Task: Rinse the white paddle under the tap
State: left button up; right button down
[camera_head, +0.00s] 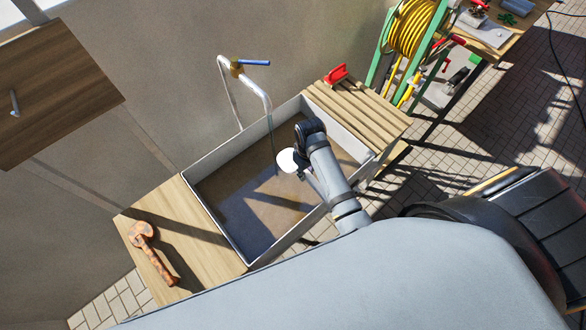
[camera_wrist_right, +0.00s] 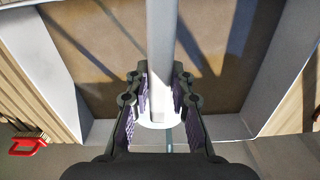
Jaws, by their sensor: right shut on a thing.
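The white paddle (camera_head: 287,160) shows in the head view as a small pale round shape over the sink basin (camera_head: 225,205). In the right wrist view its pale shaft (camera_wrist_right: 162,45) runs between the fingers of my right gripper (camera_wrist_right: 159,88), which is shut on it. In the head view my right gripper (camera_head: 303,172) is partly hidden by its own wrist. The tap (camera_head: 258,92), with a blue lever (camera_head: 254,62), curves over the basin's back edge. A thin line, apparently water, runs down from its spout close to the paddle. My left gripper is out of view.
A mottled brown-orange tool (camera_head: 146,245) lies on the wooden board (camera_head: 190,215) left of the sink. A red object (camera_head: 336,75) sits on the slatted board (camera_head: 365,112) at right. A yellow hose reel (camera_head: 409,28) stands beyond.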

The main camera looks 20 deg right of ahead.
jog(key=shift+s+d, duration=0.45)
jog(key=shift+s, duration=0.35)
jog(key=shift+s+d, duration=0.4)
jog(key=shift+s, duration=0.4)
jog(key=s+d+r, duration=0.2)
jog(key=s+r, duration=0.2)
jog(key=shift+s+d, duration=0.15)
jog(key=shift+s, duration=0.1)
dwell(0.3)
dwell(0.8)
